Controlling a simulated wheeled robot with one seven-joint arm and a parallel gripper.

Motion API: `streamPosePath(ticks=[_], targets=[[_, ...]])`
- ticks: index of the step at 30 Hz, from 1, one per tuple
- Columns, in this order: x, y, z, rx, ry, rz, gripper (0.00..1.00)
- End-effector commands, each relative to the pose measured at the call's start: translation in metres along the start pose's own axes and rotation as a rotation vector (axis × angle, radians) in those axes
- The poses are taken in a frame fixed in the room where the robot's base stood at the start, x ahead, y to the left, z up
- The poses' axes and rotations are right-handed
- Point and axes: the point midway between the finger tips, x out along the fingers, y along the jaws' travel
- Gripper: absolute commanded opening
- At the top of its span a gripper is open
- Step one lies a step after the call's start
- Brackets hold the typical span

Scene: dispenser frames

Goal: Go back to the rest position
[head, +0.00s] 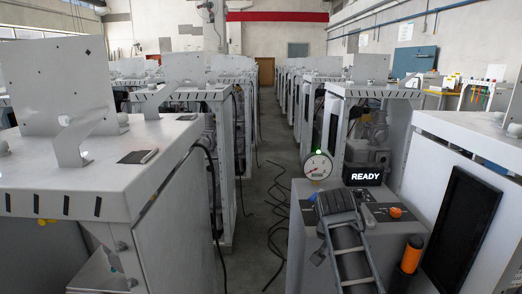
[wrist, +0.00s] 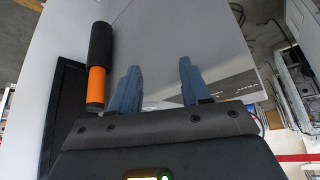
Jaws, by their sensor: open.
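My gripper (wrist: 159,68) is open in the wrist view, its two blue-grey fingers apart with nothing between them. Beyond the fingers is a pale grey panel. An orange and black handle (wrist: 98,68) is to the left of the fingers in the wrist view, apart from them. The same handle (head: 411,255) shows at the lower right of the head view, on the front of a grey dispenser (head: 302,228). My dark grey arm end is in front of that dispenser in the head view; its fingertips are not clear there.
Grey cabinets (head: 95,185) line both sides. Black cables (head: 277,215) lie on the aisle floor (head: 262,165), otherwise clear.

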Motion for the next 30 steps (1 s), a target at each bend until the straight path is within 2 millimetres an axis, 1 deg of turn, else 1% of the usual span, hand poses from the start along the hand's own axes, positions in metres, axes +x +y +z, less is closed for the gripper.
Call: streamPosePath(ticks=[1,3,6,10,15,19,23,26,29,30], targets=[[0.015,0.014,0.015,-0.019,0.015,-0.001,0.47],[0.032,0.032,0.034,-0.046,0.046,-0.014,0.47],[0.051,0.057,0.062,-0.092,0.094,-0.037,0.47],[0.067,0.090,0.100,-0.150,0.152,-0.069,0.47],[0.074,0.132,0.151,-0.223,0.225,-0.119,0.47],[0.068,0.162,0.190,-0.276,0.279,-0.161,0.47],[0.053,0.191,0.229,-0.323,0.329,-0.203,0.47],[0.036,0.211,0.258,-0.356,0.366,-0.239,0.47],[0.014,0.230,0.284,-0.382,0.404,-0.274,0.47],[0.004,0.237,0.294,-0.390,0.418,-0.288,0.47]])
